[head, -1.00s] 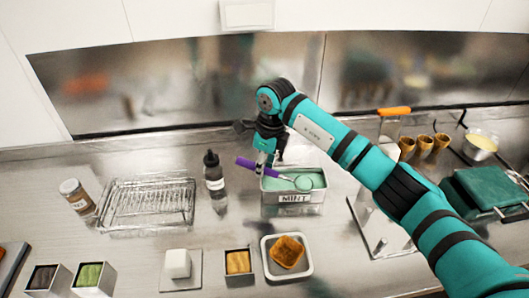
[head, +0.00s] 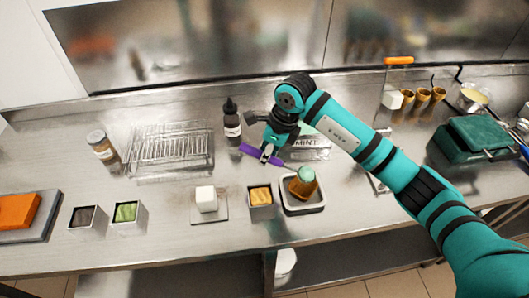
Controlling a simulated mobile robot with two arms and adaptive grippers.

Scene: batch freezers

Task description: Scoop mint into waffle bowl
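My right gripper (head: 266,157) is shut on the purple handle of the scoop (head: 250,150). The scoop points right toward the waffle bowl (head: 296,189), which sits in a small white-rimmed tray (head: 320,207). A rounded green form, seemingly mint or the scoop's head (head: 306,174), shows at the bowl; I cannot tell whether it touches the bowl. The metal mint tub (head: 312,146) stands behind, mostly hidden by my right arm, with part of its label showing. My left gripper is not in view.
A dark bottle (head: 232,120), wire rack (head: 168,147) and jar (head: 100,146) stand to the left. Small topping tins (head: 125,212) and a white block (head: 206,199) line the front. Waffle cones (head: 422,96) and a green box (head: 474,138) are at right.

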